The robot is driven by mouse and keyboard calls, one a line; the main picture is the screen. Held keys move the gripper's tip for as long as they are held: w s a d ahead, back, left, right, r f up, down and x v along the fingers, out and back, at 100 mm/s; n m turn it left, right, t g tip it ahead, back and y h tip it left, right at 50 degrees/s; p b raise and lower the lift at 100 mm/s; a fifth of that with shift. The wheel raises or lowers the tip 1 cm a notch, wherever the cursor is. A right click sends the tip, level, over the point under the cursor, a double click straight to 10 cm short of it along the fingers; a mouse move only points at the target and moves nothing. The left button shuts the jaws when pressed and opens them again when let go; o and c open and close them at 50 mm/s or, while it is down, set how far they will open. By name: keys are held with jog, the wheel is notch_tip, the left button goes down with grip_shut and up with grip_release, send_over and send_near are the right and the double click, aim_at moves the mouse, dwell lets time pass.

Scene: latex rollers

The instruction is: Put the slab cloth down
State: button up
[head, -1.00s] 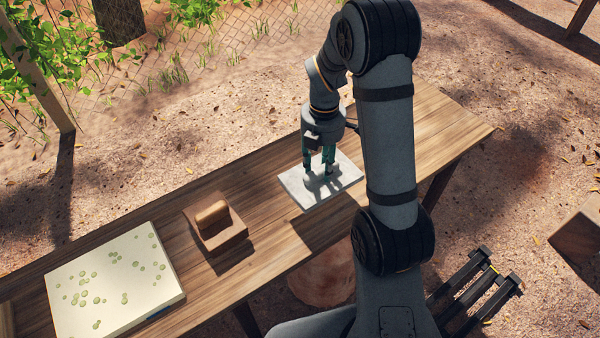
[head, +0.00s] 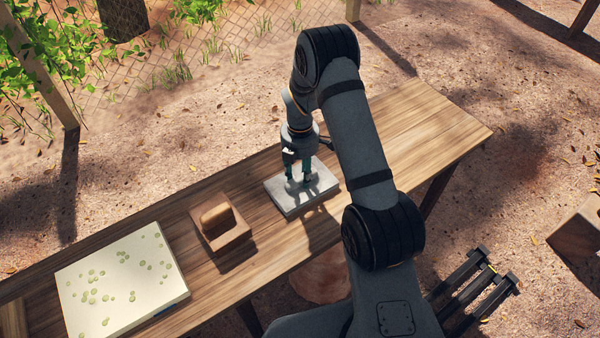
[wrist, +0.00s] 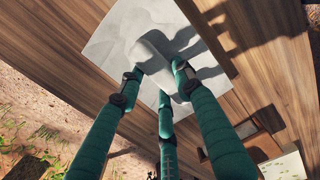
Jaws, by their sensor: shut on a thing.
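My gripper (head: 298,178) has teal fingers pointing down over a pale grey, square slab (head: 285,207) on the wooden table. In the wrist view the fingers (wrist: 163,82) are shut on a pale, bunched lump, which I take for the slab cloth (wrist: 158,52). The lump lies low against the pale, slightly creased-looking face of the slab (wrist: 118,42). The fingers hide part of it. I cannot tell where the cloth ends and the slab begins, or whether there is a gap between them.
A wooden block with a rounded handle (head: 217,214) stands left of the slab on the table (head: 415,125). A cream board with green spots (head: 125,268) lies at the table's left end. The table to the right of the slab is bare.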

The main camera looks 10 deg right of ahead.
aim_at(300, 175)
jog(key=shift+f, duration=0.15)
jog(key=o, duration=1.2)
jog(key=shift+o, duration=0.2)
notch_tip(300, 175, up, 12)
jog(key=b, duration=0.1)
jog(key=shift+r, duration=0.2)
